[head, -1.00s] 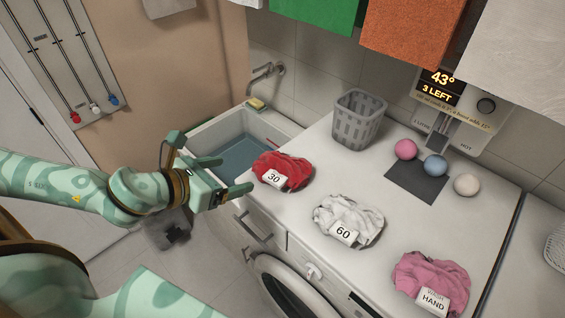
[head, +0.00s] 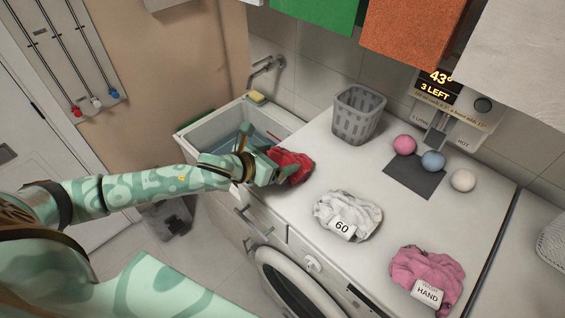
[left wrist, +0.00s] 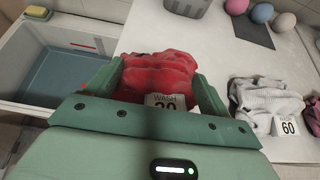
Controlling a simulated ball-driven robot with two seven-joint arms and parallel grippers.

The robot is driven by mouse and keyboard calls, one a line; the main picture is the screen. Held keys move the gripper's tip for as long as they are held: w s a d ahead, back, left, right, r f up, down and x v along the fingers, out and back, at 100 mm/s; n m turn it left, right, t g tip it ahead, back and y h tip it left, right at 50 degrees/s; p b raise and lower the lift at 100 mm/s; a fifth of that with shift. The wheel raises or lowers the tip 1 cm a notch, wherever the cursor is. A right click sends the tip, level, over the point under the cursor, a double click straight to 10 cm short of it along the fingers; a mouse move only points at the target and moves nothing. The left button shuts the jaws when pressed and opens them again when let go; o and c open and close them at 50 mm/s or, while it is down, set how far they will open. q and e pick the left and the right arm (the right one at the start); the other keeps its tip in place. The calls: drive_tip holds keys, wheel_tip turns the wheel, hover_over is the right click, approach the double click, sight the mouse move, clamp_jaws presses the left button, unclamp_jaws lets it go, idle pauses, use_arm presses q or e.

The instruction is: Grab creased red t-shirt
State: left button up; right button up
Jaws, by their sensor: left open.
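The creased red t-shirt (head: 292,166) lies crumpled on the white counter, beside the sink. In the left wrist view the red t-shirt (left wrist: 160,72) sits between the fingers, with a white tag reading WASH 30 (left wrist: 166,101) on its near side. My left gripper (head: 275,163) is at the red t-shirt, its fingers apart on either side of it. The left wrist view shows the same open gripper (left wrist: 158,85). In the head view the gripper hides the tag and part of the shirt. My right gripper is not in view.
A white pile tagged 60 (head: 347,213) and a pink pile tagged HAND (head: 425,275) lie to the right. The sink (head: 215,135) is at the left. A grey basket (head: 358,114) and three balls stand behind. Cloths hang above.

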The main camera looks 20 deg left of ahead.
use_arm(q)
drive_tip(key=shift+w+d+f, duration=0.1)
drive_tip(key=shift+w+f, duration=0.1)
drive_tip(key=shift+w, duration=0.05)
drive_tip(key=shift+s, duration=0.1)
drive_tip(key=c, duration=1.1)
drive_tip(key=shift+r, duration=0.1)
drive_tip(key=shift+c, duration=0.2)
